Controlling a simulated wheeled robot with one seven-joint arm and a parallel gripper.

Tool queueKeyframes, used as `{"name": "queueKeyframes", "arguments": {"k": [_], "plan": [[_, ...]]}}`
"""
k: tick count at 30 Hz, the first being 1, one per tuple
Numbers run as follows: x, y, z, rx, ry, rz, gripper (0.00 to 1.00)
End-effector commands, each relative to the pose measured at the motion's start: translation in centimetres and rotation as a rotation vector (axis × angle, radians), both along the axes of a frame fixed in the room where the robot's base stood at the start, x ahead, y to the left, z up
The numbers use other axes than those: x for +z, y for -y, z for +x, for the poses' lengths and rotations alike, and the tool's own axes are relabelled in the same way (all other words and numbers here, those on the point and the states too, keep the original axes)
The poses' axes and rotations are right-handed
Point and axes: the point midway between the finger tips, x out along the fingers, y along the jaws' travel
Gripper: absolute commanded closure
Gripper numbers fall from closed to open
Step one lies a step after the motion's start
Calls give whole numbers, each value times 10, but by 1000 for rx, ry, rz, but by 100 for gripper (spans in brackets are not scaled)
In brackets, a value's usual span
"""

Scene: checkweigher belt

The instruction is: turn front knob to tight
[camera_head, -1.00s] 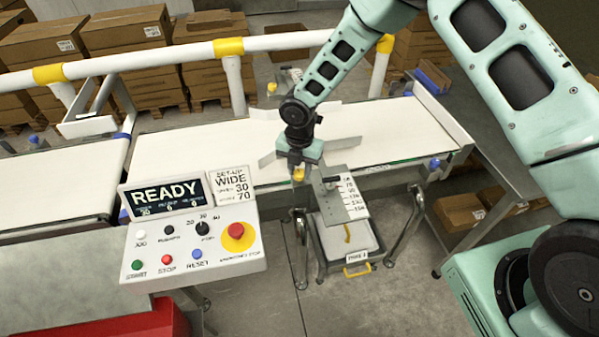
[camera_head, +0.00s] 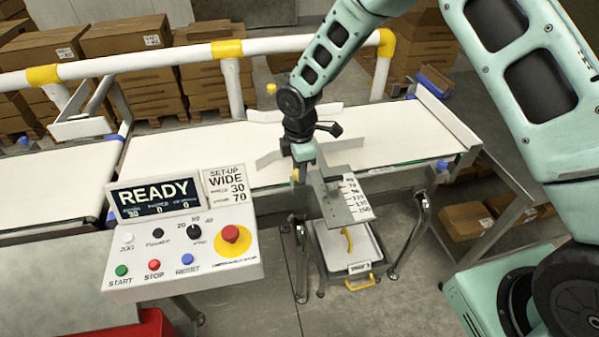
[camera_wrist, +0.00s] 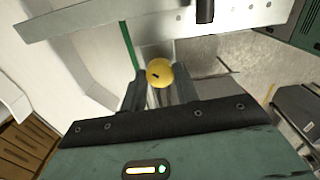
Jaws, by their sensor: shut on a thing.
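The front knob (camera_head: 295,175) is a small yellow knob at the near side of the belt, by the front guide's scale plate (camera_head: 345,204). It is mostly covered by my gripper in the head view. In the wrist view the yellow knob (camera_wrist: 160,73) has a small dark mark on its face and sits between my two fingers. My gripper (camera_wrist: 159,84) points down and is shut on the knob. I cannot read a tight or loose marking.
The control panel (camera_head: 184,235) with its READY display stands at the left. The white belt (camera_head: 390,140) and an angled guide rail (camera_head: 340,143) lie behind my gripper. A second yellow knob (camera_head: 270,90) is on the far side. A grey bin (camera_head: 345,250) is below.

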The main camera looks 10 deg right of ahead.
Motion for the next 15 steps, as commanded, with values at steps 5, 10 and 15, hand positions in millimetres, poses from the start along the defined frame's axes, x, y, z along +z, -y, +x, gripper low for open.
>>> {"name": "queueKeyframes", "arguments": {"k": [5, 10, 15], "plan": [[-2, -1, 0, -167, 3, 1, 92], [-2, -1, 0, -329, 3, 2, 92], [-2, -1, 0, -484, 3, 2, 92]]}}
